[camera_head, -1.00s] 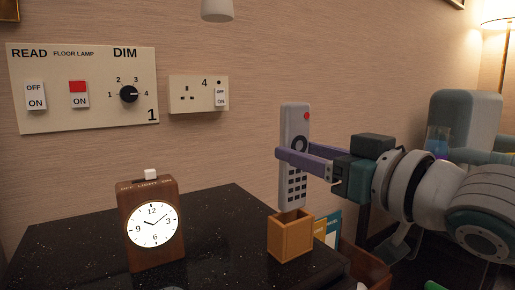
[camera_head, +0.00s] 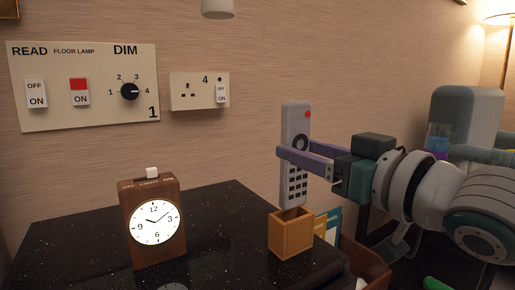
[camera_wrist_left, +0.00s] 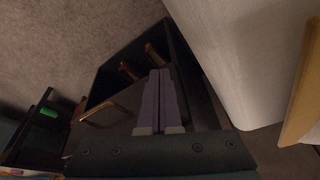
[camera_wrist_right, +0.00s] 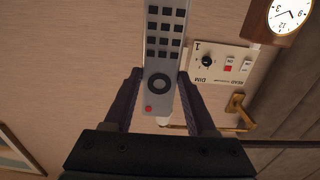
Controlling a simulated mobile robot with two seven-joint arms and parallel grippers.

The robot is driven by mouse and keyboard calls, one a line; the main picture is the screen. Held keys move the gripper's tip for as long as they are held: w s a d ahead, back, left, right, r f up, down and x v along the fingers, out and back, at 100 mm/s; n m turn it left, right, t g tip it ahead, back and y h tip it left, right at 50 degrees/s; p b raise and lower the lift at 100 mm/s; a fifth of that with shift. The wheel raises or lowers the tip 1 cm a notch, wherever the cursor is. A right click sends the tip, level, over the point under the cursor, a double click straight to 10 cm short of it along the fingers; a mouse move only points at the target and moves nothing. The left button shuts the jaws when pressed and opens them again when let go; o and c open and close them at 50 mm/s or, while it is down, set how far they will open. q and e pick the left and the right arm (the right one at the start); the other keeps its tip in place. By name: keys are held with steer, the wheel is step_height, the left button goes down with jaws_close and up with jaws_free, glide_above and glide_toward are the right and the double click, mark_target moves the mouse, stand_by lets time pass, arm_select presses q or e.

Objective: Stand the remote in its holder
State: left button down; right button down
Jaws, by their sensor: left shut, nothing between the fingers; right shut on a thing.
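The remote (camera_head: 295,130) is light grey with dark buttons and a red button at its top end. It stands upright in the head view, its lower end at the opening of the holder. My right gripper (camera_head: 282,150) is shut on it from the right; the remote also shows between the fingers in the right wrist view (camera_wrist_right: 163,70). The holder (camera_head: 291,238) is a small open-topped wooden box on the black table; whether the remote's lower end is inside it is hard to tell. My left gripper (camera_wrist_left: 160,75) is shut and empty in the left wrist view.
A wooden clock (camera_head: 152,225) stands on the black table (camera_head: 215,220) left of the holder. Upright cards (camera_head: 328,226) stand just behind and right of the holder. A switch panel (camera_head: 80,85) and a socket (camera_head: 199,92) are on the wall. The tabletop between clock and holder is clear.

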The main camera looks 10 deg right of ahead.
steer(key=shift+f+b, duration=0.65)
steer(key=shift+f, duration=0.35)
steer(key=shift+f+b, duration=0.75)
steer(key=shift+f, duration=0.4)
steer(key=shift+f+b, duration=0.9)
steer(key=shift+f, duration=0.55)
steer(key=c, duration=0.6)
jaws_free()
steer(key=shift+r, duration=0.1)
steer(key=o, duration=0.5)
steer(key=shift+c, duration=0.2)
steer(key=shift+s+d, duration=0.1)
steer(key=shift+s, duration=0.1)
steer(key=p, duration=0.5)
glide_toward(298, 194)
steer(key=shift+v, duration=0.75)
